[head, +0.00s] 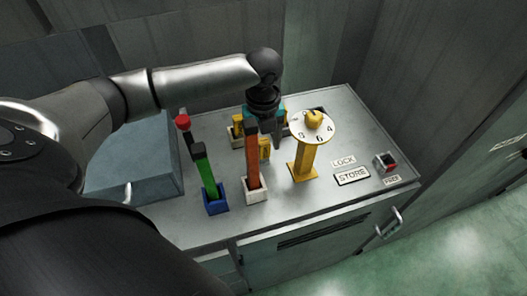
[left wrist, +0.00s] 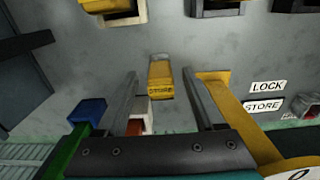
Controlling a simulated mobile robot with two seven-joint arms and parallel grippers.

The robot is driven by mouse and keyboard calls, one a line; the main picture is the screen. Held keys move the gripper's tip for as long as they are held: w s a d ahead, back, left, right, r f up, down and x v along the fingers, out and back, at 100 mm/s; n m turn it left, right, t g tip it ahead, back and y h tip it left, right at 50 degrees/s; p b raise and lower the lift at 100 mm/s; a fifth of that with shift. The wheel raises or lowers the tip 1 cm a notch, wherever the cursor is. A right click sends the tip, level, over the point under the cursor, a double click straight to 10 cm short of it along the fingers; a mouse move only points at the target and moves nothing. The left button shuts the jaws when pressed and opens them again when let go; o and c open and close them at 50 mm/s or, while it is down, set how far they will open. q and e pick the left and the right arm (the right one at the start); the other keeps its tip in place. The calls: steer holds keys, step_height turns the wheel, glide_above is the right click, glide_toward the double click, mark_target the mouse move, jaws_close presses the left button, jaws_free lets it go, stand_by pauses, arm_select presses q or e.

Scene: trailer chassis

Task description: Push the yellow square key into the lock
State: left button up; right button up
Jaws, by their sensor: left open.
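A yellow block (left wrist: 160,77), seemingly the square key, shows between my left gripper's fingers in the left wrist view, with small dark marking on its near end. It also shows in the head view (head: 264,149), behind the orange lever. My left gripper (head: 264,135) points down over the cabinet top, open, with a finger on either side of the block and a gap to each. I cannot tell how far above it the fingertips are. White-framed sockets with yellow pieces (left wrist: 115,8) lie farther back; which one is the lock is unclear. My right gripper is not in view.
A green lever (head: 207,178) and an orange lever (head: 253,165) stand in front of the gripper. A yellow post with a numbered dial (head: 313,125) stands close right. LOCK (head: 343,160) and STORE (head: 352,177) labels lie near the front right. A blue-grey box (head: 135,160) is left.

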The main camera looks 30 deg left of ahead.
arm_select(q)
steer(key=shift+f, duration=0.55)
jaws_close()
